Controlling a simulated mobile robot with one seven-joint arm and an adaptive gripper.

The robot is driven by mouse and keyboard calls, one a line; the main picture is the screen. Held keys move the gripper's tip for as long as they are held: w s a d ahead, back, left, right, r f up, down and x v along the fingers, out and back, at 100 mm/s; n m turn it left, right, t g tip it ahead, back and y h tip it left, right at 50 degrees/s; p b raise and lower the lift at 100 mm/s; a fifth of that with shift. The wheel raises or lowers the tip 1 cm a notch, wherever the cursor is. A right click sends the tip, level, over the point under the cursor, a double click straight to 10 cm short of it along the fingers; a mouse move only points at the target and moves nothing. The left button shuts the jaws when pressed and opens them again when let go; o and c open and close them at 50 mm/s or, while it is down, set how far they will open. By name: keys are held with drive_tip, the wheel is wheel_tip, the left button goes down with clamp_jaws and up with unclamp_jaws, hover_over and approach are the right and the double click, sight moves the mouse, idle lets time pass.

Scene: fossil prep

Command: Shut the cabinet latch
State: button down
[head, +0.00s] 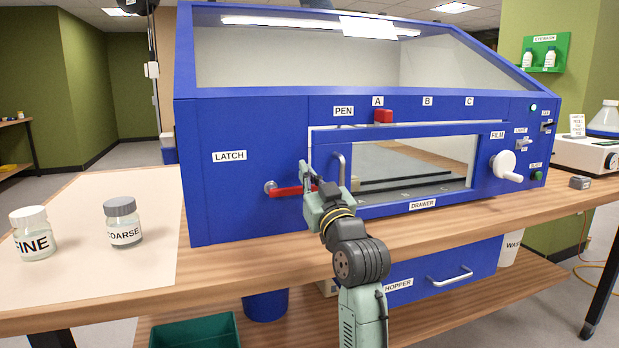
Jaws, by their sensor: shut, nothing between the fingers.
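The cabinet (240,205) is a large blue box with a sloped clear top, standing on the wooden bench. Its latch (287,191) is a red lever on the left of the front, below the LATCH label (229,156). The lever lies about level, pointing right from a round silver pivot. My gripper (308,172) is shut and empty, at the lever's right end and close in front of the cabinet. The gripper hides that end, so I cannot tell whether they touch.
A white crank (504,166) sticks out further right. Jars labelled FINE (33,236) and COARSE (123,222) stand on a pale mat (80,275) at left.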

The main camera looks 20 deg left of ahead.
drive_tip(key=s+d+b, duration=0.2)
drive_tip(key=s+d, duration=0.4)
drive_tip(key=s, duration=0.1)
drive_tip(key=shift+s+f, duration=0.35)
drive_tip(key=shift+f, duration=0.1)
drive_tip(key=shift+a, duration=0.15)
